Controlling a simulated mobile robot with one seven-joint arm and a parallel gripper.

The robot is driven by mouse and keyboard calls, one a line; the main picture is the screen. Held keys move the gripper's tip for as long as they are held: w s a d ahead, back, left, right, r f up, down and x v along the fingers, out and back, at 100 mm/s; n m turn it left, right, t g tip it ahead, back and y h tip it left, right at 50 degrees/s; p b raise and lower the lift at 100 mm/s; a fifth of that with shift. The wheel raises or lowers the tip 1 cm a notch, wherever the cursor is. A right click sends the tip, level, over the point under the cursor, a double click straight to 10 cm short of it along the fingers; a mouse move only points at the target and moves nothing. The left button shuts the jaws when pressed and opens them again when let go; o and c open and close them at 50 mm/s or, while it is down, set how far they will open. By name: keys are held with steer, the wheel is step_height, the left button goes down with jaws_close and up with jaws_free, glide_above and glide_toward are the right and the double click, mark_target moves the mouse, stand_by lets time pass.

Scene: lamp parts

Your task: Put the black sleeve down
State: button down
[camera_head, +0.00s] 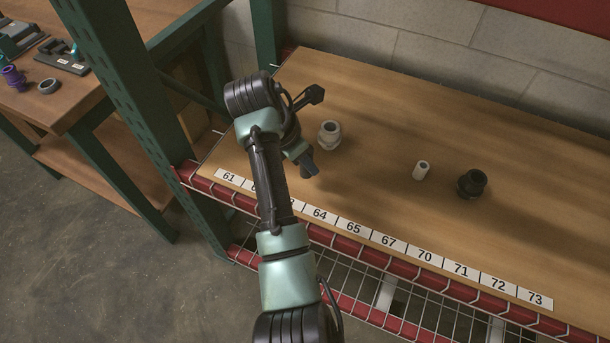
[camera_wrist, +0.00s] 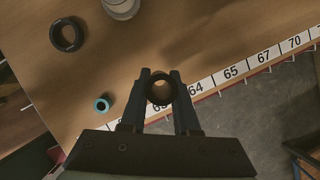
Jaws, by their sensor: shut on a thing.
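My gripper (camera_wrist: 161,88) is shut on the black sleeve (camera_wrist: 161,103), a short dark tube seen nearly end-on between the two fingers in the wrist view. In the head view my gripper (camera_head: 306,157) is over the left part of the wooden shelf top (camera_head: 385,120), behind the labels near 62 to 64. A dark bit of the sleeve (camera_head: 305,174) shows under the finger. I cannot tell whether its lower end touches the wood.
A whitish threaded fitting (camera_head: 329,135) stands close behind my gripper. A black ring (camera_wrist: 67,48) and a small teal-rimmed ring (camera_wrist: 101,104) lie left in the wrist view. A white cylinder (camera_head: 422,170) and black fitting (camera_head: 471,184) stand right. Number labels (camera_head: 353,228) line the front edge.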

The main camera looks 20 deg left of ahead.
mark_target(302, 173)
steer(key=shift+f+b, duration=0.45)
steer(key=shift+f, duration=1.9)
steer(key=shift+f, duration=0.1)
steer(key=c, duration=0.6)
jaws_free()
steer(key=shift+f, duration=0.1)
steer(key=shift+c, duration=0.2)
steer(key=p+v, duration=0.2)
steer(key=v, duration=1)
steer(key=shift+r+p, duration=0.25)
steer(key=shift+p, duration=0.1)
steer(key=shift+w, duration=0.1)
